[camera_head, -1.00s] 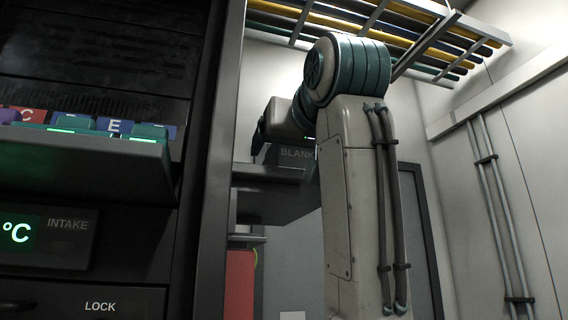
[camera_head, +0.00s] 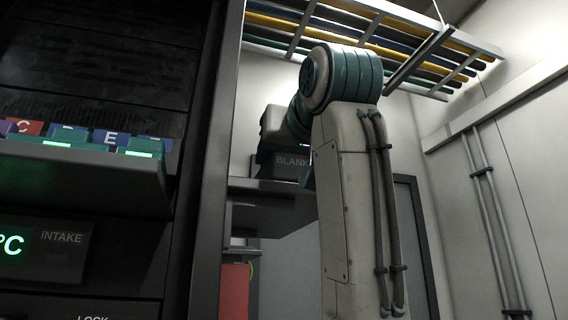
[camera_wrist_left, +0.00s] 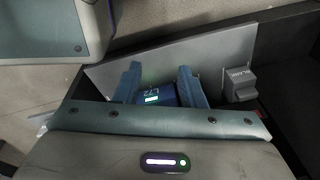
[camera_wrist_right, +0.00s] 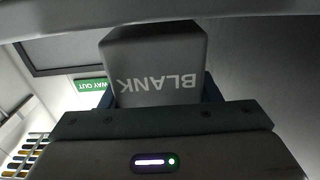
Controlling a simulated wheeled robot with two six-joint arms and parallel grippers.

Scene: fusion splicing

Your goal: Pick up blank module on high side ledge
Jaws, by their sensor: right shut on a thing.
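The blank module (camera_head: 290,161) is a dark grey block marked BLANK, at the high side ledge (camera_head: 277,187) in the head view. I cannot tell whether it touches the ledge. In the right wrist view the module (camera_wrist_right: 155,72) fills the space between the fingers, its lettering upside down. My right gripper (camera_wrist_right: 158,92) is shut on it. In the head view my right arm hides part of the module and ledge. My left gripper (camera_wrist_left: 160,80) shows only in its wrist view, with fingers apart around a blue module (camera_wrist_left: 155,97) with a green light.
The rack shelf (camera_head: 80,172) at left holds several coloured lettered modules. A dark rack post stands between it and the ledge. A cable ladder (camera_head: 370,40) hangs overhead. Pipes (camera_head: 497,230) run down the right wall. A small grey block (camera_wrist_left: 240,84) stands right of my left fingers.

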